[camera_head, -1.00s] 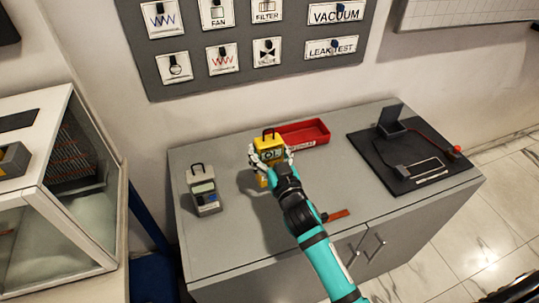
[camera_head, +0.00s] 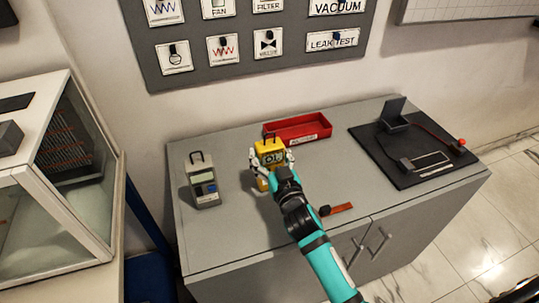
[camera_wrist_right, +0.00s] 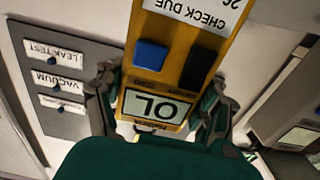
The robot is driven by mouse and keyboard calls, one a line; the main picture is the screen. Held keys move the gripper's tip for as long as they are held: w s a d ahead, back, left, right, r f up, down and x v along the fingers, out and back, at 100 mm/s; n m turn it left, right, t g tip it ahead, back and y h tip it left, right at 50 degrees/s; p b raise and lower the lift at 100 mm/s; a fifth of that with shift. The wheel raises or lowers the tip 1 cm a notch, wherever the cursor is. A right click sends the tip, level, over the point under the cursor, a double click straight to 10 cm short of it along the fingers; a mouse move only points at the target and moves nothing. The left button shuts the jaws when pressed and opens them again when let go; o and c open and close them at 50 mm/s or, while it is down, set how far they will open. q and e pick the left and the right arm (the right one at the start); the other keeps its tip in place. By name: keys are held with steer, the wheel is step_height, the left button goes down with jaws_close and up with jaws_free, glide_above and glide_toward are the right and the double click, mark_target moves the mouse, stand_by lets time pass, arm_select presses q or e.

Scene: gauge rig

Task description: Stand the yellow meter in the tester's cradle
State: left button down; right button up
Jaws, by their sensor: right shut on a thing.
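The yellow meter (camera_head: 269,150) is upright above the left-middle of the grey cabinet top, its dark handle on top. My right gripper (camera_head: 271,164) is shut on it, with fingers at both sides. I cannot tell if its base touches the top. In the right wrist view the meter (camera_wrist_right: 178,68) appears upside down, with an "OL" display, a blue and a black button and a "CHECK DUE" label. The tester (camera_head: 421,177) is a black plate at the right; its cradle (camera_head: 395,121), with a raised dark back, is empty. My left gripper is not in view.
A grey meter (camera_head: 204,183) stands left of the yellow one. A red tray (camera_head: 297,129) lies behind it. An orange-red strip (camera_head: 341,208) lies near the front edge. A red lead runs along the tester. The top between the yellow meter and the tester is clear.

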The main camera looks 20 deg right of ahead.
steer(key=shift+r, duration=0.1)
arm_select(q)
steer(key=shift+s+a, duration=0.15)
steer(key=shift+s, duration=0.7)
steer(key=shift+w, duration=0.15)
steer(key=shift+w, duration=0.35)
arm_select(e)
steer(key=o, duration=1.6)
steer(key=shift+f, duration=0.2)
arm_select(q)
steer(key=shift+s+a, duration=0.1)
arm_select(e)
steer(key=shift+s, duration=0.15)
